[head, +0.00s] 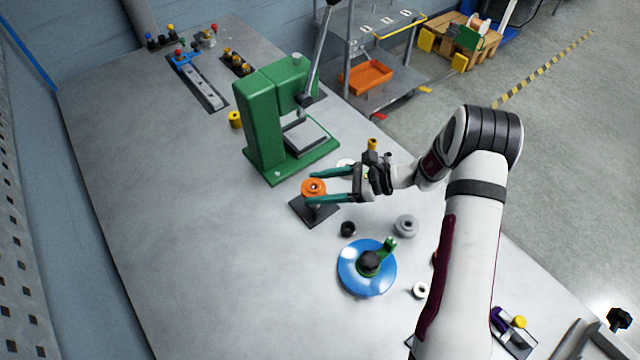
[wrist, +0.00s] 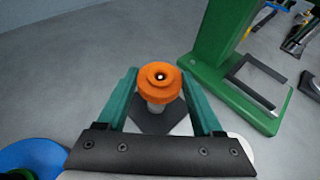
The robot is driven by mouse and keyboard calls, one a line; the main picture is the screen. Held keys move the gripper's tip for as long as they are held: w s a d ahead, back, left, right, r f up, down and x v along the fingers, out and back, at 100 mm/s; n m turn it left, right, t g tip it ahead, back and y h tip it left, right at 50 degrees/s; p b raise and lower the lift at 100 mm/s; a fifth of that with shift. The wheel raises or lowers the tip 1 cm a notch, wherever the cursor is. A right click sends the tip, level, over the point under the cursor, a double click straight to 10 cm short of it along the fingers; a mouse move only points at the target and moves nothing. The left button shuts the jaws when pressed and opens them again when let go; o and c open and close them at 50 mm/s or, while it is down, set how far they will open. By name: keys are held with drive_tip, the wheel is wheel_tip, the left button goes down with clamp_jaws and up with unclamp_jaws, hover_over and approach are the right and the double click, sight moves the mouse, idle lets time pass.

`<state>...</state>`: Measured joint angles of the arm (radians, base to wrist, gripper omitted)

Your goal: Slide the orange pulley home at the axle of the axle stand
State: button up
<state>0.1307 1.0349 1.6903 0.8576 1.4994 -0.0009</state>
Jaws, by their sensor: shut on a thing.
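The orange pulley (head: 313,186) is at the top of the axle stand, whose dark square base (head: 327,213) rests on the bench. My gripper (head: 309,187) reaches in from the right, its two green fingers on either side of the pulley and shut on it. In the wrist view the pulley (wrist: 160,83) lies between the fingertips (wrist: 159,73). A pale tip shows inside its dark centre hole, in line with the axle. A light post (wrist: 155,107) shows below the pulley, above the base (wrist: 152,124). How far down the axle the pulley sits is hidden.
A green press (head: 262,125) stands just behind the stand. A blue disc (head: 352,272) with a green handle lies in front. A black knob (head: 348,229) and a grey pulley (head: 405,226) are near. The bench to the left is clear.

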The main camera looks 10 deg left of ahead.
drive_tip(key=shift+f, duration=0.15)
idle(0.3)
drive_tip(key=shift+f, duration=1.35)
drive_tip(key=shift+f, duration=0.5)
drive_tip(key=o, duration=1.5)
drive_tip(key=shift+c, duration=0.2)
drive_tip(key=v, duration=1.5)
drive_tip(key=shift+d, duration=0.4)
